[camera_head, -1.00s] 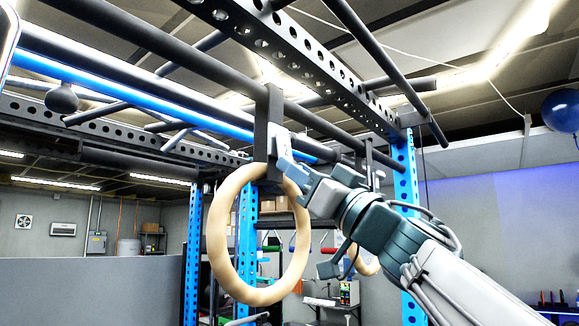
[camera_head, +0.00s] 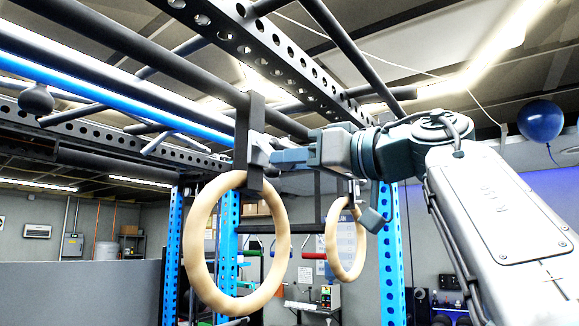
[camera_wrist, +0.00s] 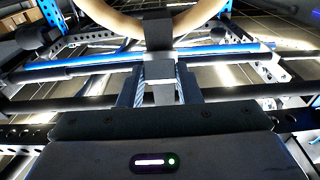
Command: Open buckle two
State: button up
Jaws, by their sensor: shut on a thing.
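A pale wooden ring (camera_head: 195,245) hangs from a dark strap (camera_head: 241,130) looped over a bar. The strap and ring also show in the wrist view, the strap (camera_wrist: 158,32) running down from the ring (camera_wrist: 110,18). My gripper (camera_head: 262,152) is at the strap just above the ring. In the wrist view my gripper (camera_wrist: 161,90) has its fingers on both sides of a light grey buckle (camera_wrist: 159,71), shut on it. The fingers partly hide the buckle in the head view. A second ring (camera_head: 331,240) hangs farther back from its own strap (camera_head: 355,188).
Dark bars and a perforated beam (camera_head: 285,50) run overhead, close to my arm. Blue uprights (camera_head: 390,245) stand behind the rings. A grey partition (camera_head: 80,292) is at lower left. A blue balloon (camera_head: 540,121) is at right.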

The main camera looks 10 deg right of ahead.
jog(key=shift+s+d+r+g+h, duration=0.1)
jog(key=shift+r+g+h, duration=0.15)
jog(key=shift+g+h, duration=0.05)
dwell(0.5)
jog(key=o, duration=1)
jog(key=v, duration=1.4)
jog(key=shift+f, duration=0.1)
